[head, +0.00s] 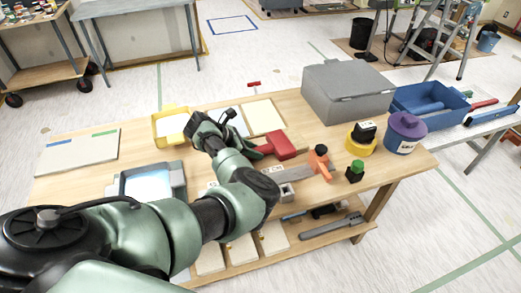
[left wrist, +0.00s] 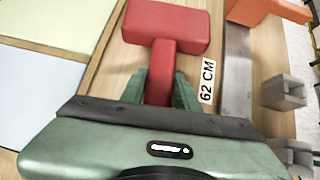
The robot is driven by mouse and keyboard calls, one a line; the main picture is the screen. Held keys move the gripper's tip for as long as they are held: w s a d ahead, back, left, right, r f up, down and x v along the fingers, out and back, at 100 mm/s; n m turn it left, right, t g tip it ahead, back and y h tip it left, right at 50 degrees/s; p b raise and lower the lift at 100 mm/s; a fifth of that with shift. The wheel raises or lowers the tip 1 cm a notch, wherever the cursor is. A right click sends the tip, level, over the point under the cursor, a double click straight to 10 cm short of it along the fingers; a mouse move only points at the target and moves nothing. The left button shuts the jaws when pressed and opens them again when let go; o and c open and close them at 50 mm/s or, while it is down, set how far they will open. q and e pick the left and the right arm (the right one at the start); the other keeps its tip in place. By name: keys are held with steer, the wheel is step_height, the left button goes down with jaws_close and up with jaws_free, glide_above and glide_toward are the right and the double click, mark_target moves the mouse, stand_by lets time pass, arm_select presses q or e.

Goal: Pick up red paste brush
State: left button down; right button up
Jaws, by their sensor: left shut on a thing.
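The red paste brush (head: 281,145) lies on the wooden table, with a block-shaped red head and a narrower red handle. In the left wrist view the red paste brush (left wrist: 168,24) has its head beyond the fingertips. My left gripper (head: 251,149) is at its handle; in the left wrist view the green fingers of my left gripper (left wrist: 159,92) are on both sides of the handle, shut on it. The handle's lower end is hidden by the gripper body. I cannot tell whether the brush is lifted off the table. My right gripper is not in view.
Close to the right of the brush are a metal straightedge (left wrist: 238,75), a "62 CM" label (left wrist: 207,81) and an orange tool (head: 318,160). A grey box (head: 345,88), purple-lidded bucket (head: 404,130) and blue tray (head: 430,102) stand right. A yellow tray (head: 158,131) is left.

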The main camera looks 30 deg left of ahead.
arm_select(q)
step_height(320, 180, up, 20)
steer(key=shift+f, duration=0.15)
steer(key=c, duration=1.7)
jaws_free()
jaws_close()
